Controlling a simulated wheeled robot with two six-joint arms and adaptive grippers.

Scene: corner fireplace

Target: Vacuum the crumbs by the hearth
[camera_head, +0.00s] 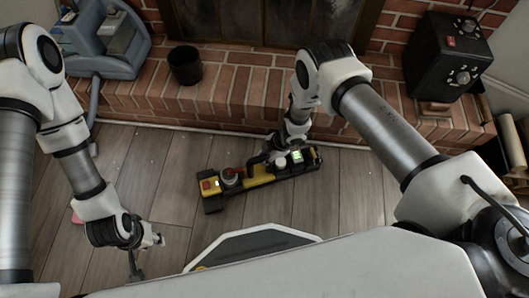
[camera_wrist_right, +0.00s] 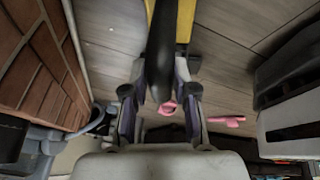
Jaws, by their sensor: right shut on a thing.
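A yellow and black tool (camera_head: 238,186) with a red button, a grey knob and a small green screen lies on the floor in front of the hearth. My right gripper (camera_head: 277,157) reaches down to it. In the right wrist view, my right gripper (camera_wrist_right: 160,110) is shut on its black handle (camera_wrist_right: 161,45), with the yellow body (camera_wrist_right: 185,18) beyond. A blue-grey machine (camera_head: 118,66) with a hose (camera_head: 94,98) stands at the upper left on the hearth. My left gripper (camera_head: 146,252) is open and empty above the floor. Tiny pale specks, possibly crumbs, show on the floor (camera_wrist_right: 111,29).
The raised brick hearth (camera_head: 235,92) runs along the back. A dark pot (camera_head: 185,65) and a black box with knobs (camera_head: 448,55) stand on it. Logs (camera_head: 505,133) are at the right. A pink thing (camera_wrist_right: 227,120) lies on the floor.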

